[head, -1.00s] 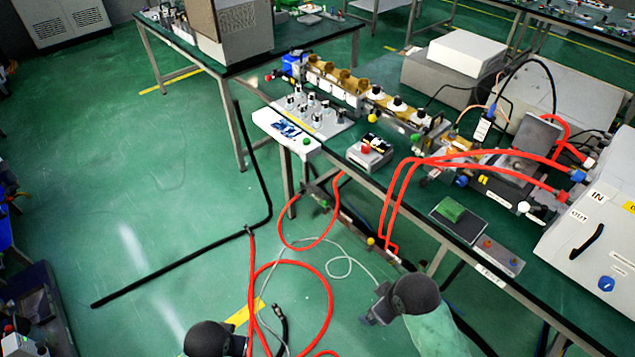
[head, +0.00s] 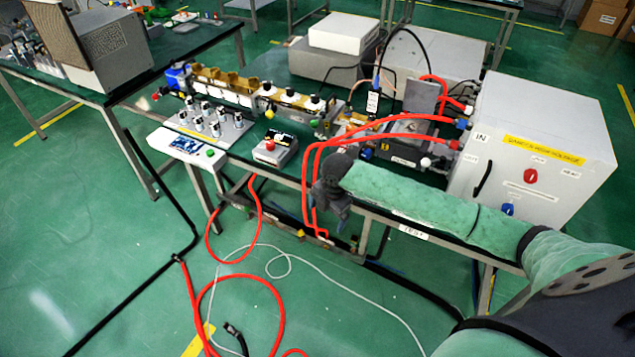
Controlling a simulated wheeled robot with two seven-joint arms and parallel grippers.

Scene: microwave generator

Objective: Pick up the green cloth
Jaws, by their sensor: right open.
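My right arm, in a green sleeve, reaches in from the lower right across the front edge of the bench (head: 365,213). Its dark gripper (head: 330,212) is open and points down by the bench's front edge, in front of the red hoses. The green cloth cannot be made out; my right arm covers the part of the bench where it lay in the earlier view. My left gripper is out of view.
Red hoses (head: 312,165) hang over the bench edge near my right gripper. A white high-voltage cabinet (head: 540,140) stands at the right. A control box with a red button (head: 274,150) and a white panel with knobs (head: 180,145) stand left. Floor cables lie in front.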

